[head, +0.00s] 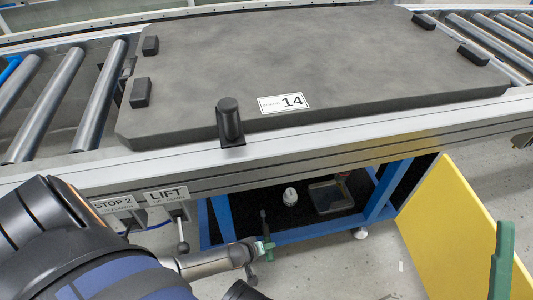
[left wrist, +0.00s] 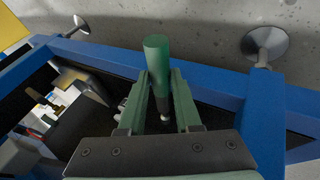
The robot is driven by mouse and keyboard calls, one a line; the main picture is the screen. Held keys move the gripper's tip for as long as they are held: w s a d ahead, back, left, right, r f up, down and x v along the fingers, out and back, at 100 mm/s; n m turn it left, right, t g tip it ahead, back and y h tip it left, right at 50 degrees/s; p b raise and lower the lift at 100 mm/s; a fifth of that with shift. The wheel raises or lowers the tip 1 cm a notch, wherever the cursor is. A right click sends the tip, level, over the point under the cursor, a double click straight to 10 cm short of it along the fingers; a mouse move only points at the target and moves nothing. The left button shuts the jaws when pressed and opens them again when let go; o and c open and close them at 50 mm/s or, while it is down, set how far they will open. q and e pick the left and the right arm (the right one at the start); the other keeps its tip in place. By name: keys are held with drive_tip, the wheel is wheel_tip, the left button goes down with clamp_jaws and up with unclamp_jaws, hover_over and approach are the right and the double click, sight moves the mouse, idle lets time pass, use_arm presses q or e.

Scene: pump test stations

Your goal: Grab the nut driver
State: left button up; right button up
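The nut driver appears to be the upright tool with a green handle (left wrist: 158,60) and a dark lower part in the left wrist view. It stands between the two green fingers of my left gripper (left wrist: 162,98). Its handle overlaps the fingertips, and whether the fingers press on it is unclear. In the head view my left gripper (head: 264,246) is low at the front of the lower shelf, with the dark upright tool (head: 264,222) at its fingers. A green finger, apparently of my right gripper (head: 503,260), shows at the lower right; its other finger is out of view.
A grey pallet (head: 330,50) marked 14 lies on the roller conveyor above. The shelf has a blue frame (head: 310,230), a tray (head: 331,196) and a white-topped item (head: 290,196). A yellow panel (head: 455,235) stands at right. LIFT and STOP 2 labels (head: 168,195) are on the rail.

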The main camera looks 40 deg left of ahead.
use_arm(q)
clamp_jaws()
